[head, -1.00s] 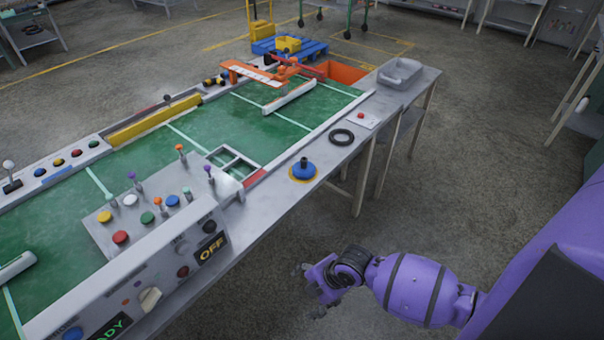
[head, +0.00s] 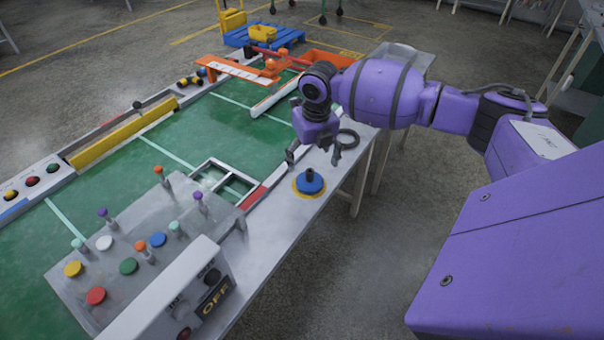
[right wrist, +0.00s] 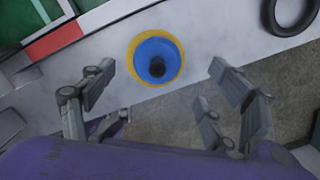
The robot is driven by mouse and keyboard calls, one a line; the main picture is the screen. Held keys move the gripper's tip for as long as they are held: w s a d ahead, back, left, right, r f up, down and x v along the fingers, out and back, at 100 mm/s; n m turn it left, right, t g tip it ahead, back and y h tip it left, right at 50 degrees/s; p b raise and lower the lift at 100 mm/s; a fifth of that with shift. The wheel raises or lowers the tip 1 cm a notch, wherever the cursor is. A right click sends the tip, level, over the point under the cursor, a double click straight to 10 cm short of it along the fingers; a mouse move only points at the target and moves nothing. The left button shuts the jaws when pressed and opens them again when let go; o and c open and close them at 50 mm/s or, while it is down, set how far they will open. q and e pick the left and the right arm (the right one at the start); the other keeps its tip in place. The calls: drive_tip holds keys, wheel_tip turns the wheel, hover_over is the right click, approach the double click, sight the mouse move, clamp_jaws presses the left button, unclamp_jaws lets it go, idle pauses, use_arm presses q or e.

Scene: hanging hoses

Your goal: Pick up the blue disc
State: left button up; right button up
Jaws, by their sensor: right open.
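The blue disc (head: 309,184) has a black knob on top and sits on a yellow ring (head: 298,194) near the right edge of the table (head: 262,240). In the right wrist view the disc (right wrist: 157,62) shows from above, ahead of and between my finger pairs. My right gripper (head: 314,156) is open and empty. It points down, above and a little behind the disc in the head view, apart from it. In the right wrist view the gripper's fingers (right wrist: 165,90) are spread wide. My left gripper is not in view.
A black ring (head: 348,138) lies on the table behind the disc, close to my right gripper. A control panel (head: 130,245) with coloured buttons and upright levers stands to the left.

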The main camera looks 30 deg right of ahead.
sight(309, 171)
drive_tip(key=shift+s+f, duration=0.2)
drive_tip(key=shift+f, duration=0.75)
drive_tip(key=shift+a+f, duration=0.1)
drive_tip(key=shift+f, duration=0.2)
drive_tip(key=f, duration=0.3)
drive_tip(key=shift+w+a+f, duration=0.15)
drive_tip(key=shift+a+f, duration=0.05)
drive_tip(key=shift+f, duration=0.15)
drive_tip(key=shift+w+d+f, duration=0.1)
drive_tip(key=shift+f, duration=0.4)
drive_tip(key=c, duration=1.7)
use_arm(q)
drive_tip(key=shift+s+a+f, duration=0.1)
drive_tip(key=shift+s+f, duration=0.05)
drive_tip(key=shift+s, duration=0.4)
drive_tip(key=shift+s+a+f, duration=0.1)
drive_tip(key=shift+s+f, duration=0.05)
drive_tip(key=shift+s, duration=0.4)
use_arm(e)
drive_tip(key=shift+o, duration=0.2)
drive_tip(key=shift+r, duration=0.15)
